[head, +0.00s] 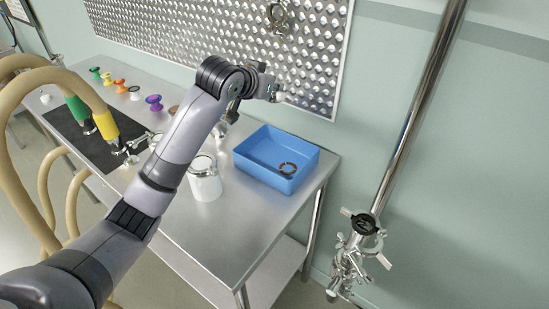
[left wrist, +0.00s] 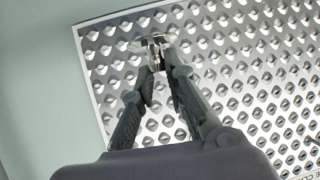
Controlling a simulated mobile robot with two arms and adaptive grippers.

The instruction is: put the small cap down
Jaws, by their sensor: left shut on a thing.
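My left gripper (head: 273,86) is raised in front of the dimpled steel panel, above and behind the blue bin. In the left wrist view its two fingers (left wrist: 158,70) close on a small shiny metal piece, which looks like the small cap (left wrist: 157,42). The cap sticks out past the fingertips, with the panel behind it. In the head view the cap (head: 280,97) is tiny and its shape is hard to tell. My right gripper is not in view.
Several coloured spools and a dark mat (head: 72,128) are left. A steel pipe with a clamped fitting (head: 362,245) is right.

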